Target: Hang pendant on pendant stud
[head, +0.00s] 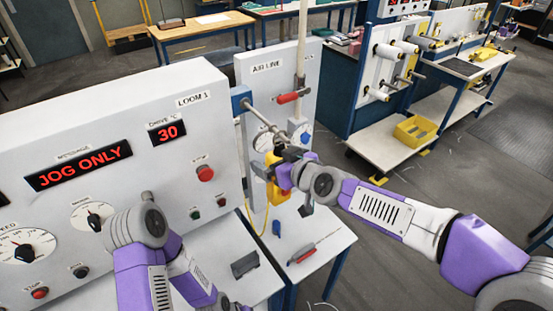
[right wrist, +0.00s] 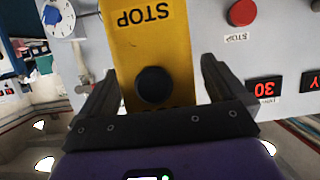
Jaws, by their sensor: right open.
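The yellow pendant (head: 271,192), marked STOP with a black button, hangs upright beside the loom's right end. In the right wrist view the pendant (right wrist: 152,45) appears upside down, between the fingers. My right gripper (head: 283,170) is open around it, and in the wrist view the gripper (right wrist: 158,85) shows a gap beside the pendant at the right finger. A metal rod (head: 262,120) sticks out from a blue bracket above the pendant. I cannot tell whether the rod is the pendant stud or whether the pendant's top touches it. My left gripper is out of view; only its arm shows.
The loom panel (head: 110,110) with displays and knobs fills the left. The air line panel (head: 262,82), with a red-handled valve (head: 289,98), stands behind the pendant. A yellow cable (head: 249,224) loops below. A table (head: 325,235) lies below, holding a red-handled tool (head: 302,254).

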